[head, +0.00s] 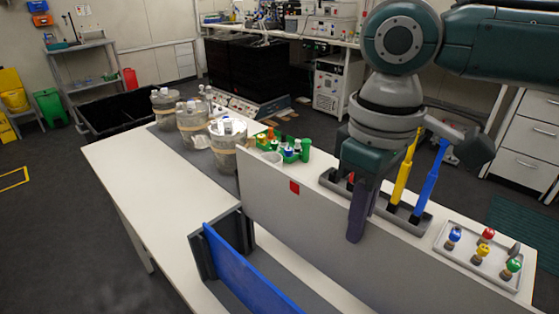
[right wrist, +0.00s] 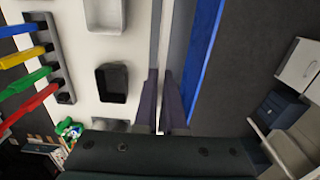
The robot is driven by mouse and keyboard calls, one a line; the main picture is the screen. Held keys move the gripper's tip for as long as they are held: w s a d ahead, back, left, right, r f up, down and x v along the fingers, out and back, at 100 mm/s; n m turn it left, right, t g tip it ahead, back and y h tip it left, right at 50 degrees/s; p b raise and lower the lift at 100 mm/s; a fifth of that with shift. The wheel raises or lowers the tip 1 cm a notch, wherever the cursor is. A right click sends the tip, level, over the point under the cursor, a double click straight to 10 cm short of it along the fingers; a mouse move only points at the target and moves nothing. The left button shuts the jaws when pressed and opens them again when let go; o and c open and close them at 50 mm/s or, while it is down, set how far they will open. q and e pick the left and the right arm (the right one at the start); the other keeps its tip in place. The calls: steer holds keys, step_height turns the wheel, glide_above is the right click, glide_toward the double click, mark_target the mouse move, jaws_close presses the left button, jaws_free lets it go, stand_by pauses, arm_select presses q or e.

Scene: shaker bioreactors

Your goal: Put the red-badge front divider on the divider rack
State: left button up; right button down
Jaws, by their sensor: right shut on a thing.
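The red-badge front divider is a long grey panel (head: 330,240) with a red square near its left end. In the right wrist view its thin top edge (right wrist: 160,40) runs between my fingers. My right gripper (head: 359,222) is shut on that top edge from above. The divider stands upright; its lower edge is partly hidden, so I cannot tell whether it touches anything below. The divider rack appears to be the dark grey slotted stand (head: 203,256) in front of it, where a blue panel (head: 240,270) stands upright. My left gripper is out of view.
Behind the divider are a tool holder (head: 420,222) with coloured handles, a tray (head: 453,262) of colour-capped bottles and green-holder vials (head: 290,152). Several large bottles (head: 193,125) stand on the mat at the back left. The white tabletop (head: 145,170) at left is clear.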

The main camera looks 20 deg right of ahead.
mark_target(349, 255)
steer(key=shift+f, duration=0.3)
steer(key=shift+f, duration=0.1)
steer(key=shift+f, duration=0.6)
stand_by(0.4)
steer(key=shift+f, duration=0.25)
steer(key=shift+f+b, duration=0.35)
steer(key=shift+f, duration=0.15)
steer(key=shift+f, duration=0.2)
steer(key=shift+f, duration=0.5)
